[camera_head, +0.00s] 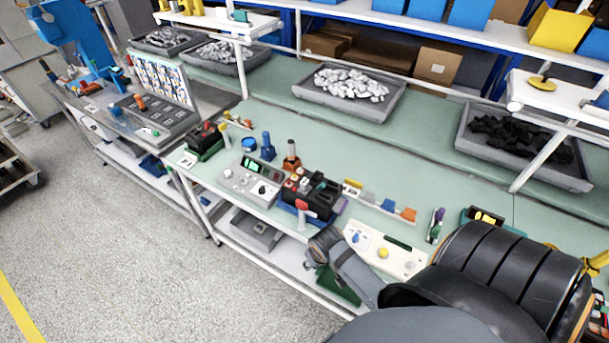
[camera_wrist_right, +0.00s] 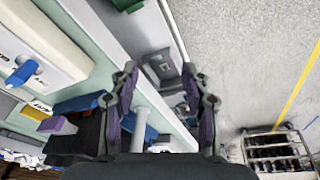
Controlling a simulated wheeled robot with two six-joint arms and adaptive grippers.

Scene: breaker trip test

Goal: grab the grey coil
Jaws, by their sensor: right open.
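I cannot make out a thing that is surely the grey coil in either view. My right gripper (camera_wrist_right: 158,82) is open, its two dark fingers spread apart near the bench's front edge in the right wrist view. A pale upright post (camera_wrist_right: 141,128) shows between the fingers; I cannot tell whether it touches them, and I see nothing held. In the head view, my right arm comes in from the lower right and hides part of the bench front. The fingers are not clear there. My left gripper is not in view.
The green bench top (camera_head: 270,125) carries a black device (camera_head: 312,196), a grey control box (camera_head: 249,181) and a white panel (camera_head: 378,252). Grey trays of white pieces (camera_head: 349,83) and black pieces (camera_head: 510,135) stand behind. A grey box (camera_head: 257,230) sits on the lower shelf.

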